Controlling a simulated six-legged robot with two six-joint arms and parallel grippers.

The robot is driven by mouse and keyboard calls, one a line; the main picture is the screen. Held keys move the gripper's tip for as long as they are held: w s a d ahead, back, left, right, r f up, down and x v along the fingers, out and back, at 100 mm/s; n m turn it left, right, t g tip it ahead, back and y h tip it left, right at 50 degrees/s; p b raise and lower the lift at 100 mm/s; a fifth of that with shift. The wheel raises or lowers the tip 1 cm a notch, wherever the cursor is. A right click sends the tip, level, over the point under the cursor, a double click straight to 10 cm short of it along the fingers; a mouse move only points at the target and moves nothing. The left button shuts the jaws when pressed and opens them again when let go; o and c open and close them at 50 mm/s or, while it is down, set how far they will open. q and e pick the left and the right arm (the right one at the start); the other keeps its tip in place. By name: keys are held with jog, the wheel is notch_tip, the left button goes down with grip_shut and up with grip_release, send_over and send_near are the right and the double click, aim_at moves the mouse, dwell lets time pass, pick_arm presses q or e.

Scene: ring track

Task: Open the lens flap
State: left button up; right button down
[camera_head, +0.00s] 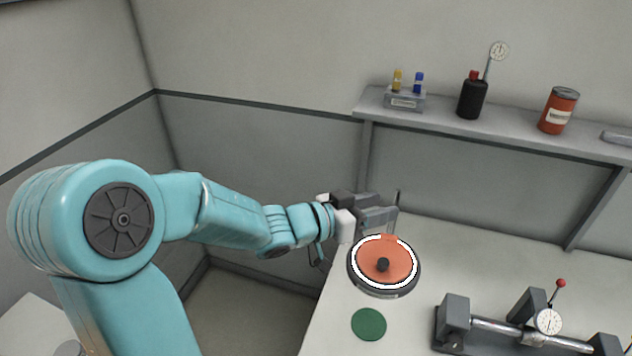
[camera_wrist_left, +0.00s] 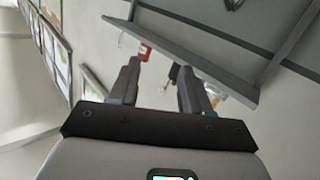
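A round orange disc (camera_head: 384,261) with a white ring around it and a black knob at its middle sits on a dark round base on the bench. It looks like the lens flap, but I cannot be sure, and I see no hinge. My left gripper (camera_head: 388,214) is just behind the disc, above the bench's back left part. In the left wrist view its two fingers (camera_wrist_left: 156,68) stand apart with nothing between them. Whether a finger touches the disc or its base I cannot tell. My right gripper is in neither view.
A green disc (camera_head: 369,324) lies in front on the bench (camera_head: 480,255). A fixture with a dial gauge (camera_head: 549,321) and red-tipped lever stands right. A wall shelf (camera_head: 440,119) holds a black bottle (camera_head: 472,98), a red can (camera_head: 558,110) and small vials. A thin post rises behind the gripper.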

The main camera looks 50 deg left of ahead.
pick_arm(q)
jog(key=s+a+r+p, duration=0.1)
jog(key=s+a+r, duration=0.1)
jog(key=s, duration=0.3)
jog(key=s+a+r+p, duration=0.1)
jog(key=s+a+r, duration=0.1)
jog(key=s+r, duration=0.3)
jog(key=shift+s+a+p, duration=0.25)
jog(key=shift+s+p, duration=0.1)
jog(key=shift+s, duration=0.15)
dwell(0.5)
jog(key=shift+w, duration=0.1)
